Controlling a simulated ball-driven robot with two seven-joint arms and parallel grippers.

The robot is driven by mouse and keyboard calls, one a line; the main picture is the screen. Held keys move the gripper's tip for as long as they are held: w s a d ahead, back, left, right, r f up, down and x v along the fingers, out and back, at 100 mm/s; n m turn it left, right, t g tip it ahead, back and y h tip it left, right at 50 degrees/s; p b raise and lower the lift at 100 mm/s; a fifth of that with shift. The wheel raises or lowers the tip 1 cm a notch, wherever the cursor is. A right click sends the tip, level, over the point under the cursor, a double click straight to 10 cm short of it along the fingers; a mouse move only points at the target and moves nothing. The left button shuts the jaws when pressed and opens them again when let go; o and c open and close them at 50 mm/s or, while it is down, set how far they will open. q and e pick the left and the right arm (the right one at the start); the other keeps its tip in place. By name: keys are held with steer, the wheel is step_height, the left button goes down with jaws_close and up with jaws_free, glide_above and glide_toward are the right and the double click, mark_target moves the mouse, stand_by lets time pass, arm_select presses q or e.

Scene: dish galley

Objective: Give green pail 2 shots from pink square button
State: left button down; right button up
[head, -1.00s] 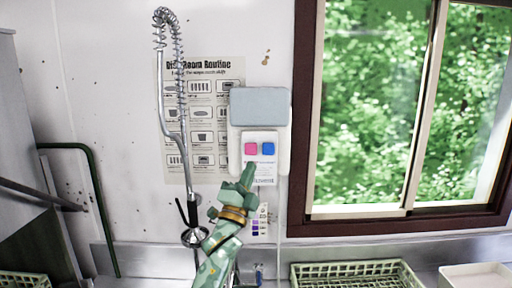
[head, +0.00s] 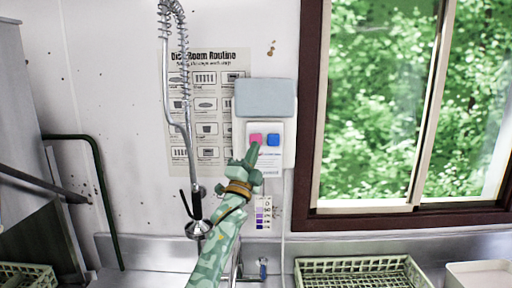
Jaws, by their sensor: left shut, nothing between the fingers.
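The pink square button (head: 255,138) is on the left of a white wall dispenser panel (head: 288,157), beside a blue square button (head: 273,140). My left gripper (head: 252,150) is shut and empty, pointing up, with its tip overlapping the lower edge of the pink button in the head view. I cannot tell whether the tip touches the button. The green pail is not in view. My right gripper is not in view.
A spring-hose sprayer (head: 190,130) hangs left of the dispenser, in front of a poster (head: 208,62). A green dish rack (head: 355,264) and a white bin (head: 480,272) stand at lower right. A window (head: 400,100) is on the right.

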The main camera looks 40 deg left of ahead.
mark_target(257, 138)
arm_select(q)
steer(key=shift+w+a+b, duration=0.7)
steer(key=shift+w+a, duration=0.25)
steer(key=shift+w, duration=0.2)
stand_by(1.3)
steer(key=shift+w+a+b, duration=0.25)
steer(key=shift+w+b, duration=0.05)
steer(key=shift+w+a+r+b, duration=0.1)
steer(key=shift+w+a+b, duration=0.4)
steer(key=shift+w+b, duration=0.1)
stand_by(1.1)
steer(key=shift+s+d+p, duration=0.65)
steer(key=shift+s+d, duration=0.05)
steer(key=shift+s, duration=0.2)
steer(key=shift+w+a, duration=0.1)
stand_by(0.4)
